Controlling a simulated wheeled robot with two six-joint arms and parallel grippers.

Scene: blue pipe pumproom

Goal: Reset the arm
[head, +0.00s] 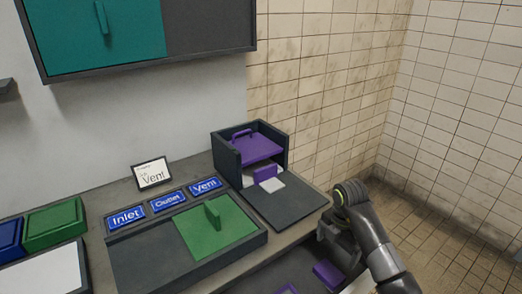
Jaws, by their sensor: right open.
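My right arm comes in from the lower right, and my right gripper (338,242) is at the counter's right front edge, beside the dark flap of the box. It is open, and I see nothing held in it; its fingers are partly hidden by the wrist. My left gripper is not in view.
A dark box (223,155) with purple parts stands open on the counter. A green sliding panel (220,228), blue Inlet (126,217), Outlet and Vent labels and a Vent card (152,174) are nearby. A cabinet (210,28) hangs above. Tiled floor is free at right.

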